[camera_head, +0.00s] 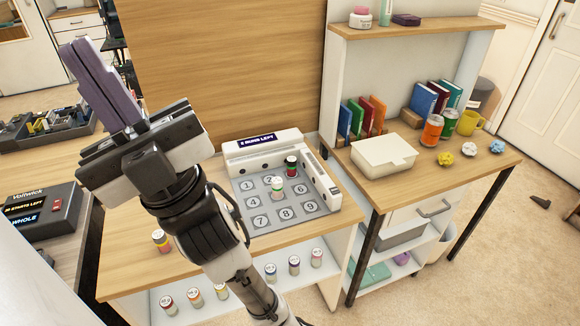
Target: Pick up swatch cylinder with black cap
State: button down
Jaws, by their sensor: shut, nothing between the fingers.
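A small swatch cylinder with a black cap (291,167) stands upright at the back right of the numbered grey pad. A second cylinder with a pale cap and a green band (277,188) stands in front and left of it on the same pad (254,220). My gripper (77,49) is at the upper left, raised, its long purple fingers closed together and empty. It points up and away from the pad, well apart from both cylinders. My arm crosses the wooden table and hides part of it.
A white device with a display (262,142) borders the pad's back and right. A cylinder (160,240) stands on the table's left. Several cylinders stand on the lower shelf (250,290). A tall wooden panel (225,60) rises behind. A white box (384,155), cans and books occupy the right desk.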

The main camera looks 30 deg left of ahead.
aim_at(291, 161)
jog(key=i+u, duration=0.3)
jog(key=i, duration=0.2)
jog(key=i+l+u, duration=0.15)
jog(key=i+u, duration=0.15)
jog(key=i, duration=0.2)
